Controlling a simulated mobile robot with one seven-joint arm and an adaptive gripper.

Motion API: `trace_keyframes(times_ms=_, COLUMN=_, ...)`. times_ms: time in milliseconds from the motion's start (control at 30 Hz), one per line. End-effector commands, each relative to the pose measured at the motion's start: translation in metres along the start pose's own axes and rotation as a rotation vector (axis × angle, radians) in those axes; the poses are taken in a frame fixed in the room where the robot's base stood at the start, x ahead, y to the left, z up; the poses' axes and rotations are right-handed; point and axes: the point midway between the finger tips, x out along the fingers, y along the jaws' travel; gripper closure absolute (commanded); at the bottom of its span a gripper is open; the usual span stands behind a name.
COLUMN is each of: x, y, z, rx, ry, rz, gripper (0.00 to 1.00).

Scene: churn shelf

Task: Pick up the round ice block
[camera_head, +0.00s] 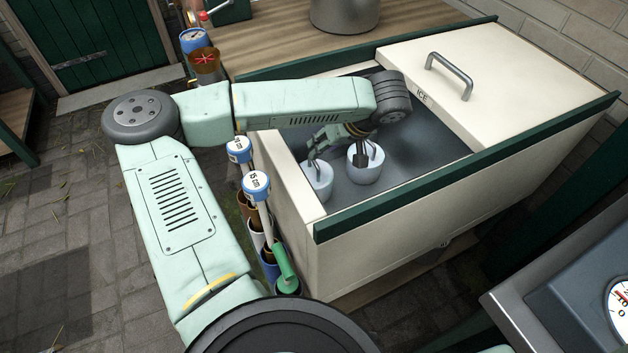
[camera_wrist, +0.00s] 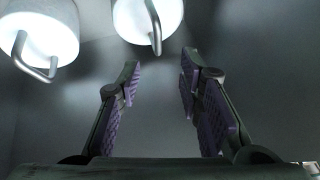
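Two whitish ice blocks with metal loop handles stand in the open part of the ice chest. One block (camera_head: 317,184) is near the left inner wall; the other block (camera_head: 365,172) is to its right. Both look rounded, and I cannot tell for sure which is the round one. In the wrist view both show at the top edge, one at left (camera_wrist: 35,35) and one near the middle (camera_wrist: 135,18). My gripper (camera_wrist: 160,65) is open, with nothing between its fingers. In the head view it hangs inside the chest (camera_head: 338,148), close to the blocks and partly covering them.
The chest's cream lid (camera_head: 535,75), marked ICE, covers its right part. The chest's green-edged front wall (camera_head: 400,205) stands close to the blocks. A wooden counter (camera_head: 265,45) with a metal pot (camera_head: 345,12) is behind. Tubes with blue-and-white caps (camera_head: 256,186) stand left of the chest.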

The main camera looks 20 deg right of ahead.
Motion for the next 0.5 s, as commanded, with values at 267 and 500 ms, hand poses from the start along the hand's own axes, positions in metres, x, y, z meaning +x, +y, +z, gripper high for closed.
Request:
trace_keyframes(times_ms=267, x=0.03, y=0.001, z=0.001, rx=-0.002, ry=-0.003, rz=0.004, gripper=0.67)
trace_keyframes(times_ms=500, x=0.056, y=0.002, z=0.011, rx=-0.003, ry=-0.009, rz=0.005, gripper=0.67)
